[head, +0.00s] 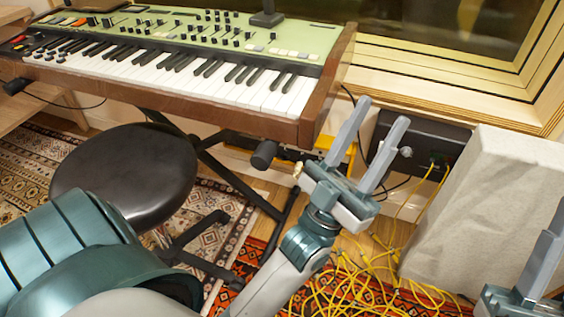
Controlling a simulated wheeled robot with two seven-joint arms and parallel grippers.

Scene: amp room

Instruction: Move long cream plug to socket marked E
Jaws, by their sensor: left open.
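My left gripper (381,112) is open, its two fingers pointing up and away in front of a dark wall box (440,138). Nothing shows between its fingers. The box is partly hidden by the fingers and by a pale block. A silver round fitting shows on it, and yellow cables enter its right part. I cannot read any socket letter, E included. A small cream piece (298,171) shows beside the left gripper's body; I cannot tell whether it is the long cream plug. My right gripper (552,232) is partly cut off at the right edge.
A green keyboard (200,40) on a black stand fills the upper left. A black round stool (125,172) stands before it. A pale rough block (490,205) stands right of the box. Tangled yellow cables (375,290) lie on the floor and red rug.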

